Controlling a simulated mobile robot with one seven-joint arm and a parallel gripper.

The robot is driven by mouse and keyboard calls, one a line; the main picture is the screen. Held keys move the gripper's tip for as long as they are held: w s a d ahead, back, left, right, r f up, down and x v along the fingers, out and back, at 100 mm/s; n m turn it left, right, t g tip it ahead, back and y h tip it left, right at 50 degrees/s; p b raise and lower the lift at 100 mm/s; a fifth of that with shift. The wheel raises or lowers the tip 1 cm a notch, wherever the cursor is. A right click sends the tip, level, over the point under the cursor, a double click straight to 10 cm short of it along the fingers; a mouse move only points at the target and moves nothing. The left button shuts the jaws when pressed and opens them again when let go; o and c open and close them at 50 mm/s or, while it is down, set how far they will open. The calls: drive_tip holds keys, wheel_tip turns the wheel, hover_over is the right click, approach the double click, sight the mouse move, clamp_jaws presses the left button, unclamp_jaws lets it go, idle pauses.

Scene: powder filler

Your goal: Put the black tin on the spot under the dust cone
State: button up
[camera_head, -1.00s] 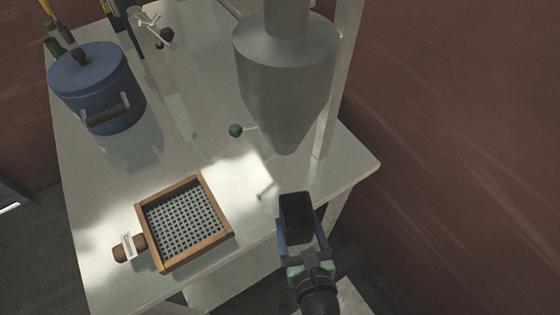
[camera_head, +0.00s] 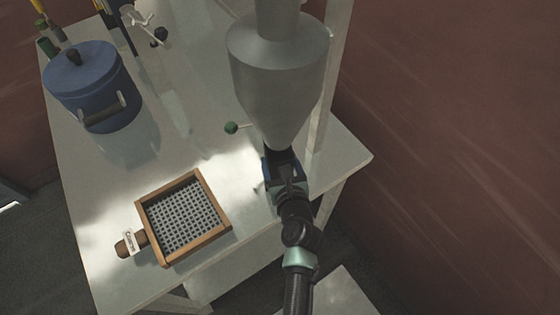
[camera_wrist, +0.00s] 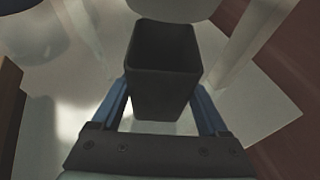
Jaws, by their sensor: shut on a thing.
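The black tin (camera_wrist: 162,85) is square and open at the top. It is held upright between the two blue fingers of my gripper (camera_wrist: 163,105) in the wrist view. In the head view my gripper (camera_head: 283,172) is at the lower end of the grey dust cone (camera_head: 280,85), and the tin is mostly hidden there by the cone and my wrist. The cone's rounded lower end (camera_wrist: 172,8) shows just beyond the tin in the wrist view. The spot under the cone cannot be made out. I cannot tell whether the tin touches the table.
The pale table (camera_head: 105,220) carries a wood-framed sieve (camera_head: 226,225) left of my gripper and a lidded blue pot (camera_head: 90,90) at the far left. A pale post (camera_head: 328,100) stands just right of the cone. A green knob (camera_head: 231,127) sticks out left of the cone.

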drive_tip(key=shift+f, duration=0.1)
drive_tip(key=o, duration=1.5)
drive_tip(key=shift+c, duration=0.2)
drive_tip(key=shift+s, duration=0.15)
drive_tip(key=v, duration=1.2)
drive_tip(key=shift+d, duration=0.1)
